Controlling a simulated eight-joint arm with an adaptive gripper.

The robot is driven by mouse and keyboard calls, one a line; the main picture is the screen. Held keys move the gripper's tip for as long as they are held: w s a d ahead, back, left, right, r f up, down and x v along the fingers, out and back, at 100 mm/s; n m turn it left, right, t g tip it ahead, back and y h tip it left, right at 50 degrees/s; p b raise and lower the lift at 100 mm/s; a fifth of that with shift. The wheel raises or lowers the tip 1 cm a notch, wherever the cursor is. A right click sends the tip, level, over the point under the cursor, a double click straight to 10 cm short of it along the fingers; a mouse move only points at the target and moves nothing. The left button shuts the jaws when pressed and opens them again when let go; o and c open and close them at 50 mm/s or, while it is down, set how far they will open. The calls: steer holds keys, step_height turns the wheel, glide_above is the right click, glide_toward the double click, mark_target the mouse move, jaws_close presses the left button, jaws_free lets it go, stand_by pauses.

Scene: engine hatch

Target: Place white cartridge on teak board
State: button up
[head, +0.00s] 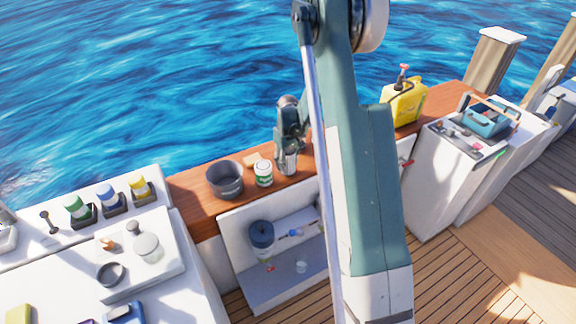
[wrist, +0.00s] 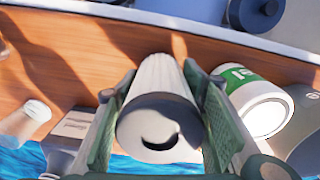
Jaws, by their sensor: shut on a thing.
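The white cartridge (wrist: 158,108) is a pale ribbed cylinder with a dark round end facing the wrist camera. My gripper (wrist: 158,105) is shut on it, with one green-grey finger on each side. In the head view my gripper (head: 287,160) points down over the teak board (head: 195,205), close to its surface, just right of a white can. The teak board also shows in the wrist view (wrist: 60,38) behind the cartridge. I cannot tell whether the cartridge touches the board.
The white can with a green label (head: 263,174) stands close beside my gripper. A yellow jug (head: 404,102) stands to the right. An open hatch with a blue canister (head: 262,240) lies below.

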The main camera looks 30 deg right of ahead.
mark_target(288, 149)
steer(key=shift+f, duration=0.3)
steer(key=shift+f, duration=0.15)
steer(key=o, duration=0.9)
steer(key=shift+r+p, duration=0.55)
steer(key=shift+r, duration=5.6)
steer(key=shift+r, duration=0.1)
